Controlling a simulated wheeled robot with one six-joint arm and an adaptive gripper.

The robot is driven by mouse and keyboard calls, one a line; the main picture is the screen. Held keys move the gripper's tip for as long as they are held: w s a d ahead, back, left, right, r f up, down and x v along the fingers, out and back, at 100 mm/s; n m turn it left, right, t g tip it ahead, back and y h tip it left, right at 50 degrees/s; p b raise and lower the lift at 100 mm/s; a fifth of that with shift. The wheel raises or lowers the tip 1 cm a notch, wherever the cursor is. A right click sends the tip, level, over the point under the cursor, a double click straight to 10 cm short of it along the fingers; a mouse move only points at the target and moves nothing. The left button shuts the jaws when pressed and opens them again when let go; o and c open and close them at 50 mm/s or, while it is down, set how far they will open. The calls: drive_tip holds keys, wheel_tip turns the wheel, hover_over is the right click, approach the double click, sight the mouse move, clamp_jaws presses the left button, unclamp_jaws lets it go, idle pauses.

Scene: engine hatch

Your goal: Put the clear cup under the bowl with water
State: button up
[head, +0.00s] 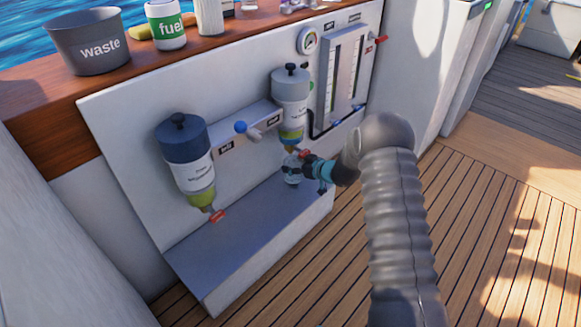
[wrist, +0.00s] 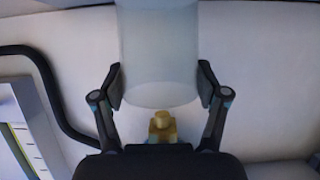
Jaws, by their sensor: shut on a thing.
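The clear cup (head: 291,175) is between the fingers of my gripper (head: 300,168), below the right filter bowl (head: 291,132). In the wrist view the translucent cup (wrist: 157,55) fills the gap between both fingers of the gripper (wrist: 160,88), which are shut on its sides. A brass fitting (wrist: 162,126) shows close to the cup's end there. The right bowl shows a bluish band and yellow below it. The left filter bowl (head: 201,194) holds yellow-green liquid and has a red drain tap (head: 217,216). The gripper partly hides the cup and the right drain.
A grey ledge (head: 235,235) runs under both filters, its left part clear. A blue-knobbed lever (head: 241,127) sits between the filters. A gauge panel (head: 343,80) and black pipe are at the right.

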drive_tip(key=shift+w+a+f, duration=0.2)
drive_tip(key=shift+f, duration=0.3)
drive_tip(key=shift+w+a+f, duration=0.15)
drive_tip(key=shift+f, duration=0.1)
drive_tip(key=shift+a+r, duration=0.15)
drive_tip(key=shift+a, duration=0.25)
drive_tip(key=shift+c, duration=0.4)
drive_tip(key=shift+d+f, duration=0.2)
drive_tip(key=shift+f, duration=0.05)
drive_tip(key=o, duration=1.3)
drive_tip(key=shift+d, duration=0.15)
drive_tip(key=shift+c, duration=0.2)
drive_tip(key=shift+r, duration=0.2)
